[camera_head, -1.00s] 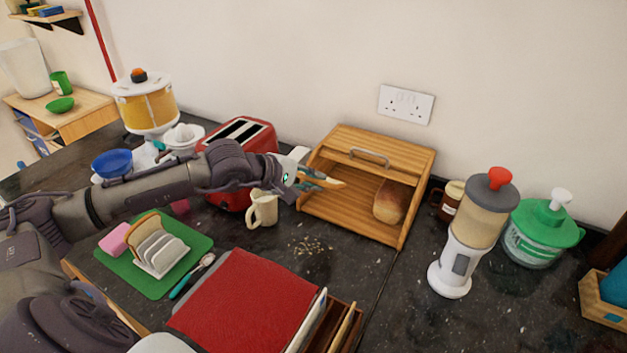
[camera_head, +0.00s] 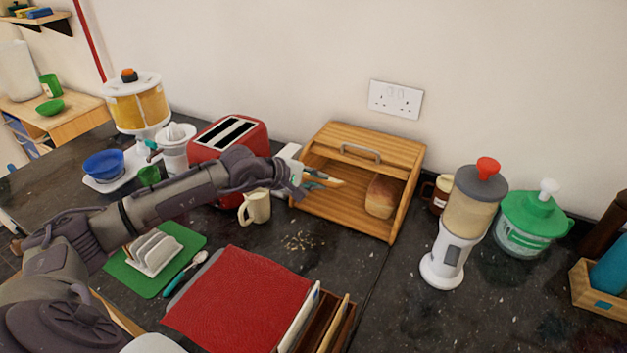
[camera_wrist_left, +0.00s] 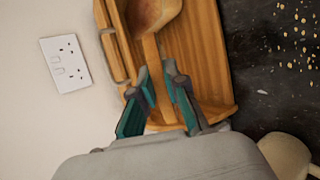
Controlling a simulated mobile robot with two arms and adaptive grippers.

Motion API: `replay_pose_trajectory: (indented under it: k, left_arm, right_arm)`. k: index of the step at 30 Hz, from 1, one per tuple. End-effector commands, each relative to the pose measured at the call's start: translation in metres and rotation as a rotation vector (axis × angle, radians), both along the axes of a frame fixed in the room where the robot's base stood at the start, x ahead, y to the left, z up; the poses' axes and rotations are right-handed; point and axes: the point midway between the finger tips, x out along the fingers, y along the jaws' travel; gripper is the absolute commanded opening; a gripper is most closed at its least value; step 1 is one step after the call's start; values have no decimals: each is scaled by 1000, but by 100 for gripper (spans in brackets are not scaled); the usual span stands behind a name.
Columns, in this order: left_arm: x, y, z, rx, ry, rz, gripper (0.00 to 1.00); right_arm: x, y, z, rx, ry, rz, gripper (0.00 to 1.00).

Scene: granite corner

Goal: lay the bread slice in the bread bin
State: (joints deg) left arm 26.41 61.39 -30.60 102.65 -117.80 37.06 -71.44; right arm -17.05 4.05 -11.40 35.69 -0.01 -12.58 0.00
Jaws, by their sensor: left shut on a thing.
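The wooden bread bin (camera_head: 345,215) stands open against the wall, with a brown loaf (camera_head: 381,197) inside at its right. My left gripper (camera_head: 318,180) is at the left side of the bin's open front, shut on the bread slice (camera_head: 335,182). In the left wrist view the slice (camera_wrist_left: 157,82) shows edge-on as a thin tan strip between the teal fingertips (camera_wrist_left: 157,85), in front of the bin's floor (camera_wrist_left: 205,65). I cannot tell whether the slice touches the floor. The loaf (camera_wrist_left: 150,14) is partly cut off there. My right gripper is not in view.
A red toaster (camera_head: 228,137) and a cream jug (camera_head: 256,207) stand close to my left forearm. Crumbs (camera_head: 300,241) lie before the bin. A brown mug (camera_head: 440,193) and a dispenser (camera_head: 447,250) stand right of it. A toast rack (camera_head: 153,253) sits on a green board.

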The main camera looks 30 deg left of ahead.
Motion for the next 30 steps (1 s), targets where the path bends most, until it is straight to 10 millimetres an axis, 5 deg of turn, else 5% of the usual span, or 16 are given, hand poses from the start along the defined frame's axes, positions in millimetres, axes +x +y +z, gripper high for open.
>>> replay_pose_trajectory:
  k: [15, 30]
  left_arm:
    - [30, 1, -30, -2, -1, -1, 0]
    - [58, 3, -59, -1, -1, -1, 0]
  right_arm:
    - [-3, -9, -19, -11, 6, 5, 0]
    - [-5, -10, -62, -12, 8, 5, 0]
